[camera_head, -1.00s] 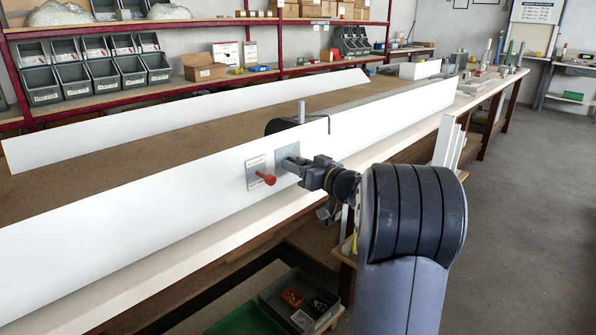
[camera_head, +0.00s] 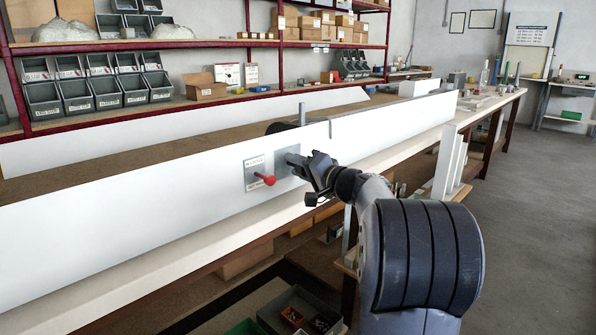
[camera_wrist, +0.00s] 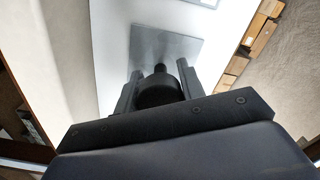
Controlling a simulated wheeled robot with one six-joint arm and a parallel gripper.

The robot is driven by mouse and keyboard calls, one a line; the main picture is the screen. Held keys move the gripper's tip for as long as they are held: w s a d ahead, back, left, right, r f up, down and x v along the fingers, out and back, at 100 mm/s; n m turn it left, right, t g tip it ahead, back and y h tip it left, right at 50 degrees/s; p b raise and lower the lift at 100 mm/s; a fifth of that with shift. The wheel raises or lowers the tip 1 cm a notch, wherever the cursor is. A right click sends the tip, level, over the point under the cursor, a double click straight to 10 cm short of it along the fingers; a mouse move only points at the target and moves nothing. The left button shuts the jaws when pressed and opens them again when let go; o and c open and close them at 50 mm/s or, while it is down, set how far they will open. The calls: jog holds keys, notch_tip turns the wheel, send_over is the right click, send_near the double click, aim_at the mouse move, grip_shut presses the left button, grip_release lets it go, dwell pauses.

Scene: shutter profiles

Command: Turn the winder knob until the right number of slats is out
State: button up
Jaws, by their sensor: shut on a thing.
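The winder knob (camera_wrist: 157,91) is a dark round knob on a short shaft in front of a grey metal plate (camera_wrist: 160,50). My gripper (camera_wrist: 157,80) has one finger on each side of it and is shut on it. In the head view my gripper (camera_head: 305,164) is at the grey plate (camera_head: 283,160) on the white front panel (camera_head: 130,215), and the knob is hidden behind it. I cannot make out any slats that are out.
A red-ended lever (camera_head: 264,179) sticks out of a labelled plate (camera_head: 253,172) just left of my gripper. A dark roller with an upright grey post (camera_head: 302,113) shows behind the panel. White upright boards (camera_head: 447,163) stand to the right. Bins and boxes fill the back shelves.

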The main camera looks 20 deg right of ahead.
jog(key=m+p, duration=0.1)
jog(key=m, duration=0.5)
jog(key=shift+r+m, duration=0.1)
jog(key=shift+m, duration=0.2)
jog(key=m+p, duration=0.1)
jog(key=m, duration=0.2)
jog(key=shift+p, duration=0.4)
jog(key=shift+m+p, duration=0.75)
jog(key=shift+m, duration=1.05)
jog(key=o, duration=1)
jog(key=shift+c, duration=0.2)
jog(key=v, duration=1)
jog(key=shift+s+p, duration=0.4)
jog(key=shift+w+d, duration=0.1)
